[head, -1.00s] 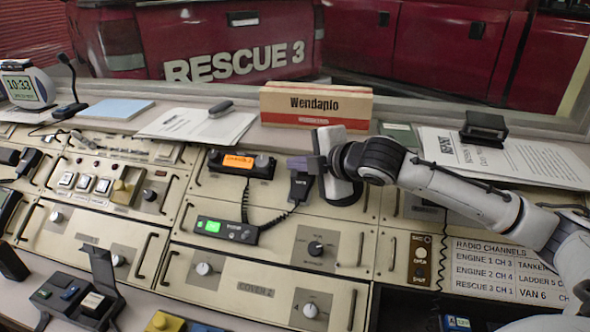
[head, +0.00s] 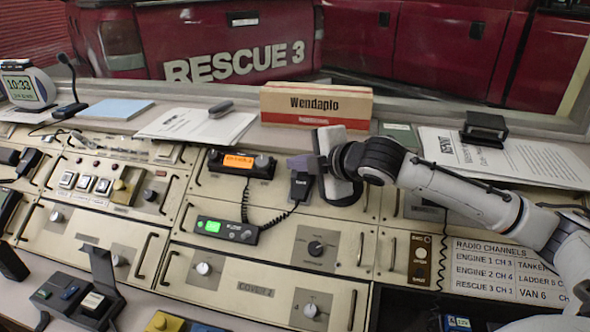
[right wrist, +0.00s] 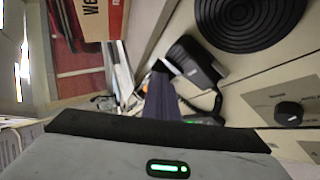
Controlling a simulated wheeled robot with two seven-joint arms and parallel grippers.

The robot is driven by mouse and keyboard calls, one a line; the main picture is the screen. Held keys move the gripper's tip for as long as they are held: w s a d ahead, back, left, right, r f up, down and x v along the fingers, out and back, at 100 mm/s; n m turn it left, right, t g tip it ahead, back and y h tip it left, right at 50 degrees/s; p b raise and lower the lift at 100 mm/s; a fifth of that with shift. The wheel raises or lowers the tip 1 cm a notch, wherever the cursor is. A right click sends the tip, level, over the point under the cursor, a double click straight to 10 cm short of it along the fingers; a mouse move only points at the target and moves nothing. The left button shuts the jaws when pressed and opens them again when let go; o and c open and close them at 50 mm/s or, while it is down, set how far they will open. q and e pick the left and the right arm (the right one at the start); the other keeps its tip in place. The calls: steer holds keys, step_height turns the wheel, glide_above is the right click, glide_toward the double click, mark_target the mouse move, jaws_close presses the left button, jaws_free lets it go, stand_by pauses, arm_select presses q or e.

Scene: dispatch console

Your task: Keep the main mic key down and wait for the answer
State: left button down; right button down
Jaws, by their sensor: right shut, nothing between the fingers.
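In the right wrist view the dark shut fingers (right wrist: 162,95) reach beside the black mic (right wrist: 188,62). Whether they touch or press it I cannot tell. Another microphone, a gooseneck desk mic (head: 69,85), stands at the far left. My left gripper is not in view.
A box marked Wendaplo (head: 316,104) stands behind the right gripper. A small radio with a green display (head: 226,230) sits below the hand mic. Papers (head: 196,125) lie on the ledge. A round black grille (right wrist: 250,18) and a knob (right wrist: 288,114) show in the wrist view.

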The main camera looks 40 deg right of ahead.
steer(key=shift+w+d+f, duration=0.15)
steer(key=shift+d+f, duration=0.05)
steer(key=shift+f, duration=0.15)
steer(key=shift+w+d+f, duration=0.1)
steer(key=shift+d+f, duration=0.1)
steer(key=shift+f, duration=0.2)
stand_by(1.8)
steer(key=shift+r+p, duration=0.1)
steer(key=shift+p, duration=0.25)
stand_by(0.9)
steer(key=shift+s+a+r+p, duration=0.25)
steer(key=shift+a+r+p, duration=0.1)
steer(key=shift+r+p, duration=0.35)
steer(key=r+p, duration=0.1)
steer(key=a+r+p, duration=0.1)
steer(key=shift+s+p, duration=0.3)
steer(key=shift+s, duration=0.05)
steer(key=shift+s+a+r, duration=0.15)
steer(key=shift+r, duration=0.15)
steer(key=shift+s+a+r, duration=0.2)
steer(key=shift+r, duration=0.2)
steer(key=shift+s+a+r, duration=0.2)
steer(key=shift+r, duration=0.15)
